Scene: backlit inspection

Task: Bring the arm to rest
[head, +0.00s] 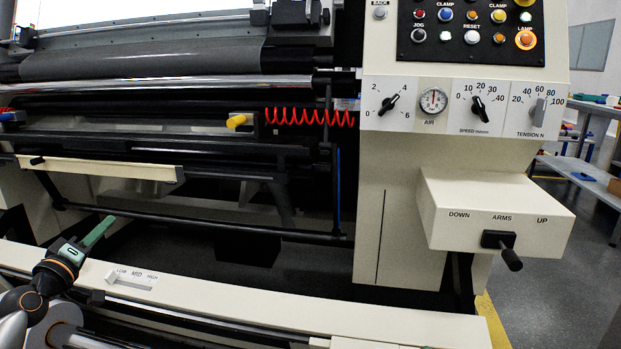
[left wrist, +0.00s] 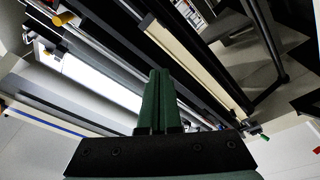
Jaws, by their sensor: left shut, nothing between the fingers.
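My left gripper (head: 108,222) comes in from the lower left in the head view. Its green fingers point up and to the right, in front of the machine's lower front. The fingers are pressed together with nothing between them. They also show closed in the left wrist view (left wrist: 159,74). The gripper appears apart from the cream front rail (head: 230,308) and the LOW/MID/HIGH slider (head: 130,281) beside it. My right gripper is in neither view.
A cream-faced bar (head: 100,168) and dark rollers lie behind the gripper. A yellow-tipped handle (head: 236,121) and red coiled hose (head: 310,118) are above. At right are the control panel (head: 470,35) and a box with an ARMS lever (head: 511,258). Grey floor (head: 555,290) is open at far right.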

